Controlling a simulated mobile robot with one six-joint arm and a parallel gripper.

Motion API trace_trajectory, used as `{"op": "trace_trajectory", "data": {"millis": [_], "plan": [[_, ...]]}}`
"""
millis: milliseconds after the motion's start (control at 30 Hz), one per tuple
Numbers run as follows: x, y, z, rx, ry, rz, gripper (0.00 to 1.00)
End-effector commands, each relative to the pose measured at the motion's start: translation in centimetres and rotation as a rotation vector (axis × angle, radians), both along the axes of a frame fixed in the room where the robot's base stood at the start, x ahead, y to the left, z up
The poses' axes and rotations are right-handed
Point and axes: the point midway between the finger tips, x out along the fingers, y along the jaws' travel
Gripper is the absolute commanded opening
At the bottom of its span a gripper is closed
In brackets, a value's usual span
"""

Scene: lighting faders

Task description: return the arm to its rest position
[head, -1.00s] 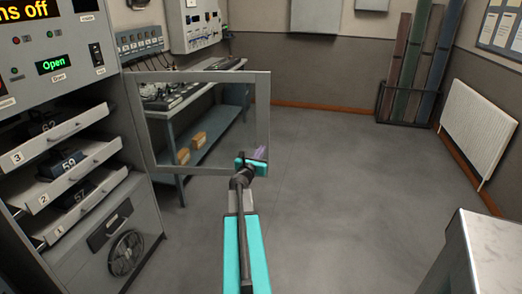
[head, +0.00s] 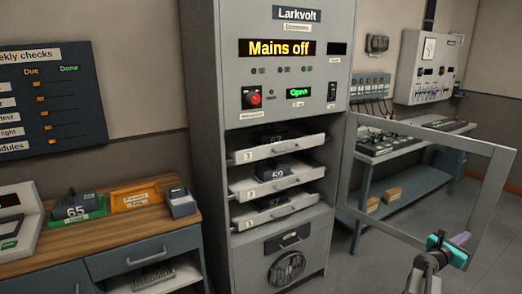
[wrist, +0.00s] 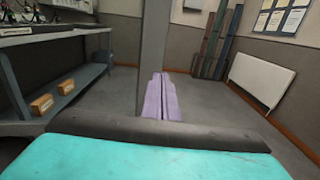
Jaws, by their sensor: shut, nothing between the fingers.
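My gripper (head: 461,239) is at the lower right of the head view, at the end of my teal and dark arm. Its purple fingers also show in the wrist view (wrist: 160,97), pressed together and empty. They point at a grey vertical post (wrist: 153,45), which seems to be the edge of the open glass door (head: 497,190). In the head view the gripper overlaps the door's lower right corner. I cannot tell whether they touch. Most of my arm is out of the frame.
The grey cabinet (head: 212,130) reads "Mains off" and "Open", with several numbered trays pulled out. A wooden-topped counter (head: 130,232) with modules stands to its left. A workbench (head: 405,140) stands behind the door. In the wrist view the floor (wrist: 215,100) right of the post is clear.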

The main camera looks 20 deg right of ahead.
Motion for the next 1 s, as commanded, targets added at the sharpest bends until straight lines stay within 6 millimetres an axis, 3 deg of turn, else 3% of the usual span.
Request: {"op": "trace_trajectory", "data": {"millis": [267, 500, 700, 1000], "plan": [[8.6, 6.3, -4.5, 0.042, 0.033, 0.127, 0.00], [15.3, 14.1, -10.3, 0.113, 0.056, 0.244, 0.00], [18.8, 21.3, -15.7, 0.210, 0.042, 0.307, 0.00], [20.4, 32.2, -24.3, 0.409, -0.038, 0.321, 0.00]]}}
